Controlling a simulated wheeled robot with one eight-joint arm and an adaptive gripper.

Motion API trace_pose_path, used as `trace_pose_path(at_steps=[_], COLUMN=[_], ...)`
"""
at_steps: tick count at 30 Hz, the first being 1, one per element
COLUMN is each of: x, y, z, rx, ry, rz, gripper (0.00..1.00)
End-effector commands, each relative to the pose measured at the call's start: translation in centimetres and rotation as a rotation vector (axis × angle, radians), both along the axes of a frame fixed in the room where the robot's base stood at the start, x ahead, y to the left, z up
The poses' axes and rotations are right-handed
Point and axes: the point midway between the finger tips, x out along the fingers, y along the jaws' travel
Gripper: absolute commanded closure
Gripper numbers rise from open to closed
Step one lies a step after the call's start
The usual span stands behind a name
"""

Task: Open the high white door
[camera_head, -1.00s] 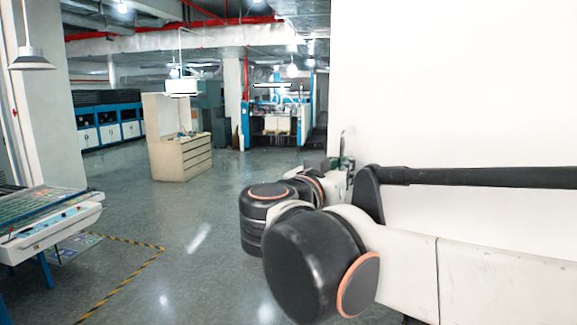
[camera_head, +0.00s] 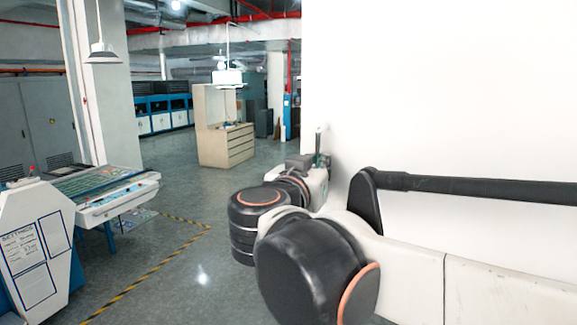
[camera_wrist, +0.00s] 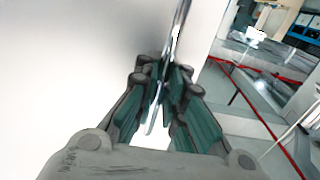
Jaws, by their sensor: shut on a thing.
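The high white door (camera_head: 440,90) fills the right half of the head view as a plain panel, its left edge upright near the middle. It also fills the left of the wrist view (camera_wrist: 70,60). My gripper (camera_head: 322,160) is at the door's left edge in the head view, small and partly hidden by my own arm. In the wrist view, the green-padded fingers of my gripper (camera_wrist: 160,98) are closed around a thin, shiny metal handle (camera_wrist: 180,32) near the door's edge. Where the handle joins the door is not clear.
A control console (camera_head: 110,195) and a white sign panel (camera_head: 35,245) stand at the left. A beige drawer cabinet (camera_head: 225,145) stands farther back. Yellow-black tape (camera_head: 150,270) marks the floor. Grey floor between console and door is clear.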

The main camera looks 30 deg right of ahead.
Motion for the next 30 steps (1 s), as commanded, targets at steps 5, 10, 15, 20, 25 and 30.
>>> trace_pose_path(at_steps=[5, 10, 15, 20, 25, 30], x=[0.0, 0.0, 0.0, 0.0, -0.5, -1.8], y=[0.0, 0.0, 0.0, 0.0, 0.8, 2.6], z=[0.1, 0.1, 0.1, 0.1, 0.1, 0.0], rx=[-0.002, -0.001, -0.001, -0.001, 0.000, 0.000], ry=[0.000, 0.000, 0.000, 0.001, 0.000, 0.000], rz=[0.000, 0.000, 0.000, 0.000, 0.003, 0.006], gripper=[1.00, 0.83, 0.83, 0.83, 0.83, 0.83])
